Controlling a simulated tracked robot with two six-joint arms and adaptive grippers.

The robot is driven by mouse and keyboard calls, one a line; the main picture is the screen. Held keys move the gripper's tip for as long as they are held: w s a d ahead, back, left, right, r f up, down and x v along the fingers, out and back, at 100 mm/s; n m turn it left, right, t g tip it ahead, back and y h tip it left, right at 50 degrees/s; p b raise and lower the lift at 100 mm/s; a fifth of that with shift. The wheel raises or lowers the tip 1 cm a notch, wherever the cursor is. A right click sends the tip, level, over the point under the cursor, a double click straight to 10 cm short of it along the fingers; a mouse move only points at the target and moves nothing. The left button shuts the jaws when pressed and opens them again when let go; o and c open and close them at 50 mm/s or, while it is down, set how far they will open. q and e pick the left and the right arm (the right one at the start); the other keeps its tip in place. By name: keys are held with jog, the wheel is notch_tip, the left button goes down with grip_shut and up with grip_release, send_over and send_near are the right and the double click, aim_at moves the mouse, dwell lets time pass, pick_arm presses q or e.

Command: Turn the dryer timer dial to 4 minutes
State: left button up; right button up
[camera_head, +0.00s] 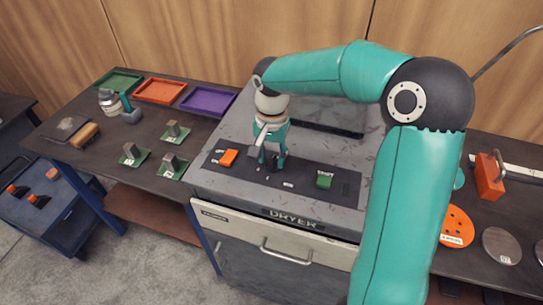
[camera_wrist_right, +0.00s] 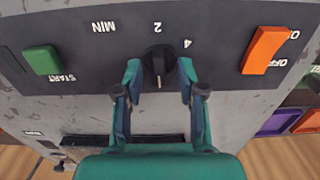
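The dryer (camera_head: 225,195) has a dark control panel (camera_head: 340,190) on its grey top. The timer dial (camera_wrist_right: 158,62) is a round black knob with a raised grip, in the middle of the panel in the right wrist view. The labels 2, 4 and MIN show upside down around it. I cannot read its setting for certain. My right gripper (camera_wrist_right: 160,78) has one finger on each side of the dial, with small gaps seeming to show. In the head view the right gripper (camera_head: 268,160) points down at the panel and mostly hides the dial. My left gripper is not seen.
An orange switch (camera_head: 228,158) and a green start button (camera_head: 324,180) flank the dial. Green, orange and purple trays (camera_head: 208,101) and small metal parts on green plates lie on the left table. An orange block (camera_head: 489,178) and discs are at right.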

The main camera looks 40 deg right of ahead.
jog(key=shift+f, duration=0.35)
grip_shut()
